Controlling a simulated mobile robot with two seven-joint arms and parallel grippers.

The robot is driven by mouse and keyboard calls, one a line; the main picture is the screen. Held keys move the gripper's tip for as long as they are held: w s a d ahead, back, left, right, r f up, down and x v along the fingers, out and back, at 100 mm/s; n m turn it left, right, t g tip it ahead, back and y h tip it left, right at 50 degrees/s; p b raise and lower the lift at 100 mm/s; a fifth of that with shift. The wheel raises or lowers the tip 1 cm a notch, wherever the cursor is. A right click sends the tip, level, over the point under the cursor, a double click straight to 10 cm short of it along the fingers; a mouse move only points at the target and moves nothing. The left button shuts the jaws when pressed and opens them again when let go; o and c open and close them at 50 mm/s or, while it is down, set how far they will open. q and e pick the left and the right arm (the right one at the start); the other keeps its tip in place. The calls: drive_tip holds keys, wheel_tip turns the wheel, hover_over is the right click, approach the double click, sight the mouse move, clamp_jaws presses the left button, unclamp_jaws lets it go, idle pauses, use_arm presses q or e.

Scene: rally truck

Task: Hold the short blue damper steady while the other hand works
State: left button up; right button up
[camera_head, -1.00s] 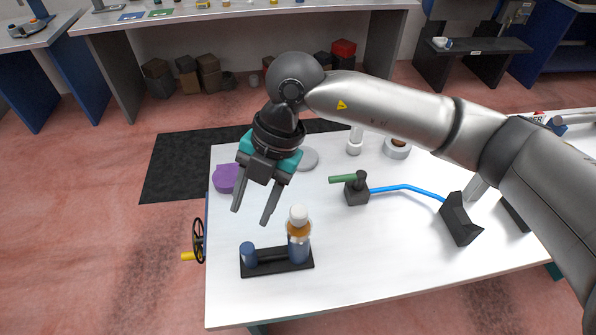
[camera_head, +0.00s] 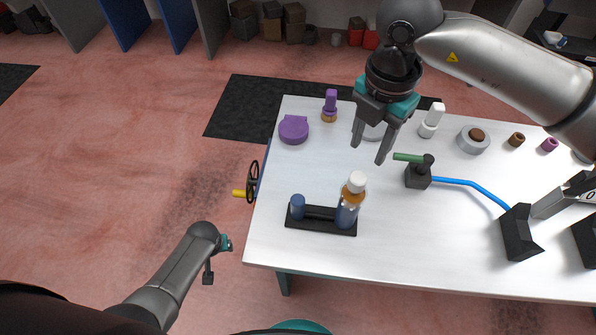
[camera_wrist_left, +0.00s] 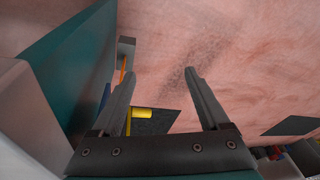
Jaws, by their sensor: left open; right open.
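The short blue damper (camera_head: 297,208) stands upright at the left end of a black holder (camera_head: 318,228) on the white table. A taller blue damper (camera_head: 346,214) with an amber upper part and a white cap stands at the holder's right end. My right gripper (camera_head: 368,158) is open and empty, pointing down above the table beyond the holder. My left gripper (camera_head: 219,262) is low beside the table's left edge, apart from the damper. In the left wrist view its fingers (camera_wrist_left: 157,72) are open with nothing between them, and the damper is not seen there.
A black handwheel (camera_head: 252,182) with a yellow piece (camera_head: 240,193) sticks out from the table's left edge. The table front (camera_head: 400,265) is clear.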

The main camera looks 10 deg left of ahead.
use_arm(q)
drive_tip(key=w+d+r+n, duration=0.2)
drive_tip(key=w+r+n, duration=0.3)
drive_tip(key=w+r, duration=0.9)
wheel_tip(320, 180, up, 14)
drive_tip(key=g+h, duration=0.2)
hover_over(297, 208)
drive_tip(key=w, duration=0.2)
wheel_tip(297, 208, down, 15)
drive_tip(key=shift+s+a+f, duration=0.1)
drive_tip(key=shift+f, duration=0.05)
clamp_jaws()
